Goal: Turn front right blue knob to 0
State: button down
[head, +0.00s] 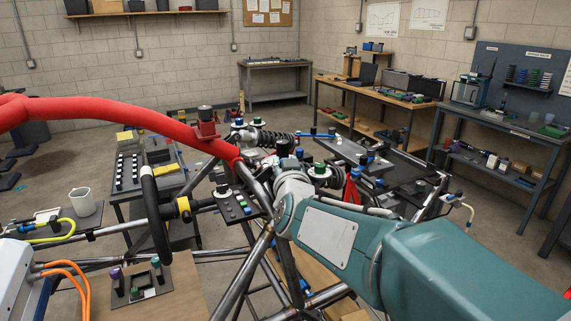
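Several blue knobs show on the tube chassis in the head view. One small blue knob (363,161) and another blue knob (380,183) are on the dark plates right of centre. I cannot tell which is the front right one, and no dial marks are readable. My teal arm reaches in from the lower right to mid-picture. Its end, near the dark part (283,148), is small and partly hidden behind my own wrist, so the fingers cannot be made out.
A red padded tube (120,112) crosses the upper left above the chassis. A black hoop (154,215) and the grey frame tubes (240,272) surround my arm's left side. A wooden workbench (372,92) and a grey workbench (500,125) stand behind, with floor between.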

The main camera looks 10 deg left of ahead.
jog(key=shift+r+m+t+h, duration=0.1)
jog(key=shift+m+t+h, duration=0.3)
jog(key=shift+m+h, duration=1.5)
jog(key=shift+n+h, duration=0.4)
jog(key=shift+c, duration=2)
grip_release()
jog(key=shift+a, duration=0.15)
jog(key=shift+s, duration=0.1)
jog(key=s, duration=1.1)
jog(key=shift+s+d, duration=0.2)
jog(key=shift+s, duration=0.15)
